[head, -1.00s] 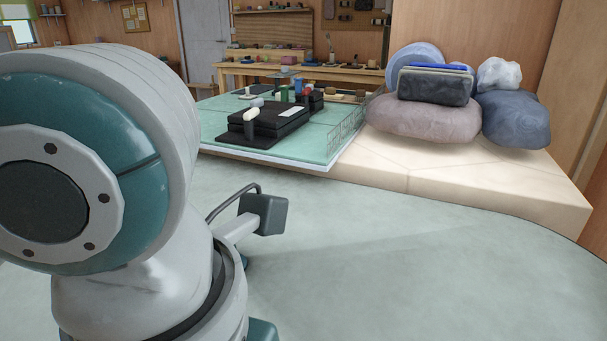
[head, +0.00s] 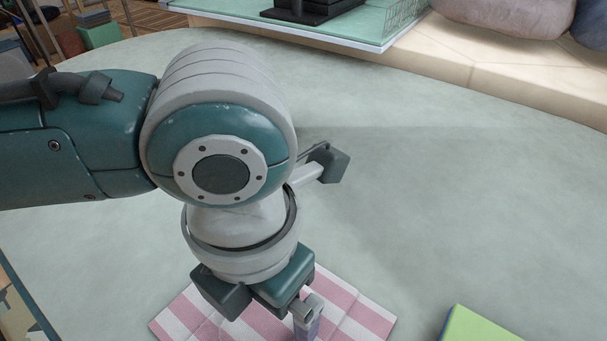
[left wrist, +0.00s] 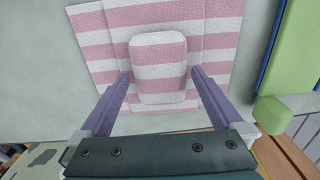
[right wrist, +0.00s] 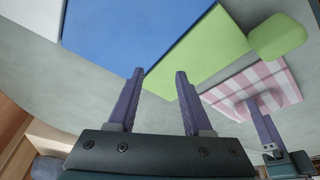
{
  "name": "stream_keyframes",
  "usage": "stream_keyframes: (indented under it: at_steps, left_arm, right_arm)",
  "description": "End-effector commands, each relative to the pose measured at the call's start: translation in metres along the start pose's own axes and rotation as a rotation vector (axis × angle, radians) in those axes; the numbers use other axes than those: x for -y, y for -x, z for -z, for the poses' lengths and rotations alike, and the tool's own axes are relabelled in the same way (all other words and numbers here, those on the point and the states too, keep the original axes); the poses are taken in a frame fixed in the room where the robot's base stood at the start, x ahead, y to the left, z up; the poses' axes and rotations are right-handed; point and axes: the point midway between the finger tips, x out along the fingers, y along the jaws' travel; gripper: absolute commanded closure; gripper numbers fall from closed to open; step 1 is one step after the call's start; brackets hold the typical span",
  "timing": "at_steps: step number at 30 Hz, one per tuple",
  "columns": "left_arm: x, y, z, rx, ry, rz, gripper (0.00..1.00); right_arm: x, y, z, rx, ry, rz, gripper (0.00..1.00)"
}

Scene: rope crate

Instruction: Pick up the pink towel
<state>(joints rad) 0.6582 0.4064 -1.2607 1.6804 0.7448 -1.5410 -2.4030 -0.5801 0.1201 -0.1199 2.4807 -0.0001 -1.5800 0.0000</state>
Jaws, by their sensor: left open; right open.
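The pink towel (head: 360,318), striped pink and white, lies flat at the bottom of the head view, partly hidden by my left arm. In the left wrist view a raised, rounded striped fold (left wrist: 158,50) stands up from the towel. My left gripper (left wrist: 160,74) is open, with one finger on each side of this fold. I cannot tell whether the fingers touch it. The towel also shows in the right wrist view (right wrist: 284,84), with my left gripper over it. My right gripper (right wrist: 160,72) is open and empty, away from the towel.
A green and blue flat object (head: 490,328) lies right of the towel. Its blue face (right wrist: 140,35) fills much of the right wrist view. A small green block (right wrist: 278,37) is near the towel.

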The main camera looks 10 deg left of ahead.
Motion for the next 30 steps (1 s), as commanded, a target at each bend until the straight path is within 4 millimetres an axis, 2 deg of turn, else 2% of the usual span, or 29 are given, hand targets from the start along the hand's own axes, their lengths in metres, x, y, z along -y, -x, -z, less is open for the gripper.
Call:
stream_keyframes:
  at_steps: [6,30]
  left_arm:
    - [0.0002,-0.0004,-0.0001,0.001,0.000,0.000,0.01]
    - [0.0000,0.0000,-0.0003,0.001,0.000,0.000,0.91]
  right_arm:
    - [-0.0010,0.0002,0.0000,0.000,0.003,-0.003,0.50]
    - [0.0000,0.0000,0.0001,0.000,0.000,0.000,0.50]
